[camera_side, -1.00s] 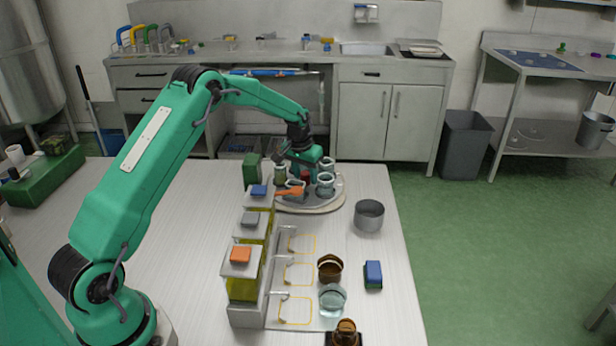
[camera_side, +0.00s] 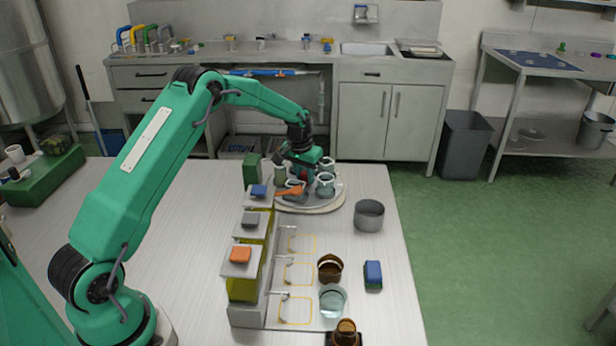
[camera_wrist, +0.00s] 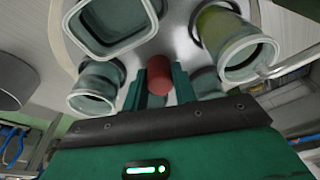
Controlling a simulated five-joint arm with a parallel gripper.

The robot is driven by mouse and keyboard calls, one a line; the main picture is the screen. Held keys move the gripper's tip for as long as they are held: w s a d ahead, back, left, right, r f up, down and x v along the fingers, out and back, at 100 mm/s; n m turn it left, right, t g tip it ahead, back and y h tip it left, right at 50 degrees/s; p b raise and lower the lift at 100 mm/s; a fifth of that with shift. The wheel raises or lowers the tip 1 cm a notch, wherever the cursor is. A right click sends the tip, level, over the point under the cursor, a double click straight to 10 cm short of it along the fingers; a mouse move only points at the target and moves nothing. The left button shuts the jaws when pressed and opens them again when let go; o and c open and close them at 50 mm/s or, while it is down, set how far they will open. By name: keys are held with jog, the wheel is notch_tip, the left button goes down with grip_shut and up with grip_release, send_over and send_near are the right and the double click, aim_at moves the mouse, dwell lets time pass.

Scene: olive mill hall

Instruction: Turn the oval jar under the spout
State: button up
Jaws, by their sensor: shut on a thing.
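My gripper (camera_wrist: 158,88) is shut on a red upright knob (camera_wrist: 159,72) near the middle of a round pale turntable (camera_wrist: 172,38). Several glass jars stand around the knob. One rounded-square jar (camera_wrist: 108,28) is at the top left of the wrist view. A clear jar (camera_wrist: 97,88) is below it. A jar with yellow-green contents (camera_wrist: 236,45) is at the right. Another is partly hidden behind my fingers. I cannot tell surely which is oval. In the side view, my gripper (camera_side: 301,181) hides the knob, and an orange spout-like piece (camera_side: 290,190) lies at the turntable's near left.
A row of dispensers (camera_side: 247,288) with orange, grey and blue tops stands nearer the camera, with taps over yellow-outlined squares. A grey pot (camera_side: 369,215), brown jar (camera_side: 330,268), clear bowl (camera_side: 332,300) and blue-green sponge (camera_side: 373,275) stand to the right.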

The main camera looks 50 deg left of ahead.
aim_at(305, 173)
jog(key=o, duration=0.6)
jog(key=shift+o, duration=0.2)
jog(key=shift+r, duration=4)
jog(key=shift+o, duration=0.4)
jog(key=shift+f, duration=0.4)
jog(key=shift+f, duration=0.2)
jog(key=shift+f, duration=3.45)
